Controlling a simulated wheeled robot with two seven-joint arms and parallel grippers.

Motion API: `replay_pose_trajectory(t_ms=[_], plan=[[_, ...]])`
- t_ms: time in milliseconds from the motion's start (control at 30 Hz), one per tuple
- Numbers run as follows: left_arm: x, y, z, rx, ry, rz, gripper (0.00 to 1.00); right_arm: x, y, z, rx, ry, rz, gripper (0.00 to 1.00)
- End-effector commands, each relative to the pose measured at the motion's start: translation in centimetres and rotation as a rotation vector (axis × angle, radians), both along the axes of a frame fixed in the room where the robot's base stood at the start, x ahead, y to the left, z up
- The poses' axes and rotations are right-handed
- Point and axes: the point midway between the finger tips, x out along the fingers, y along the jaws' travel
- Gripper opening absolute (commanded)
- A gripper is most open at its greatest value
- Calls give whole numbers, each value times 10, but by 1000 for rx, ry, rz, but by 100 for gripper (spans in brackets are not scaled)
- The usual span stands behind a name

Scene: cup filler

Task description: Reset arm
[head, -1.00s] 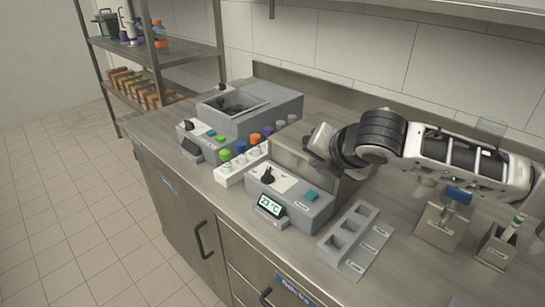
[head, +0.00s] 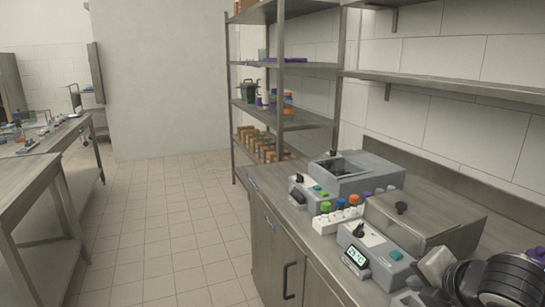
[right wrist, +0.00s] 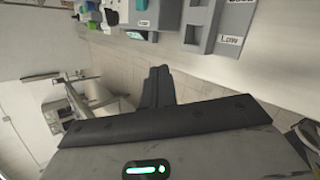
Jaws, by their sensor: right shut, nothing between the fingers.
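My right arm shows at the bottom right corner of the head view, partly cut off by the frame. The fingers of my right gripper (right wrist: 158,86) show in the right wrist view, pressed together with nothing between them. They point past the bench front, over the tiled floor. My left gripper is in neither view.
A bench runs along the right of the head view with a lidded metal bath (head: 425,217), its control box (head: 374,252), a white rack with coloured caps (head: 338,217) and another grey device (head: 358,172). Shelving (head: 281,75) stands behind. The tiled floor (head: 180,220) is clear.

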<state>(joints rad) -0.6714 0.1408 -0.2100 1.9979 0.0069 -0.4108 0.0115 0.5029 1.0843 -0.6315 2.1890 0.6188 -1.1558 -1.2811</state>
Motion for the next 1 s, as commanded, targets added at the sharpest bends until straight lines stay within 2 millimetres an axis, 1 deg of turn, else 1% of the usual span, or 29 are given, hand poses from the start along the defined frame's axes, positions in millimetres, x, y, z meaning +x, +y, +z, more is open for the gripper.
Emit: replay_pose_trajectory(t_ms=[33, 167, 333, 467, 533, 600, 667, 700, 800, 900, 1000], plan=[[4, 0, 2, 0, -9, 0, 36, -2, 11, -12, 61, 9, -14, 0], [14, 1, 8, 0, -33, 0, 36, -5, 35, -36, 227, 22, -69, 0], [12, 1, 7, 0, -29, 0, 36, -18, 69, -74, 501, 62, -191, 0], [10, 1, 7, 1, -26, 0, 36, -40, 97, -115, 795, 122, -370, 0], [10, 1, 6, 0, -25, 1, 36, -60, 110, -142, 987, 164, -521, 0], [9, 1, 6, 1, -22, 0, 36, -84, 117, -169, 1164, 201, -692, 0], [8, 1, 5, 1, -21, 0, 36, -105, 118, -188, 1288, 221, -834, 0], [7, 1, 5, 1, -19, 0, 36, -119, 119, -200, 1357, 231, -922, 0], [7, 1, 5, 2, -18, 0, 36, -149, 116, -222, 1482, 238, -1100, 0], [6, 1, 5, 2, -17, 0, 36, -169, 114, -235, 1550, 237, -1209, 0], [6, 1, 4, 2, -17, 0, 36, -177, 113, -239, 1579, 235, -1255, 0]])
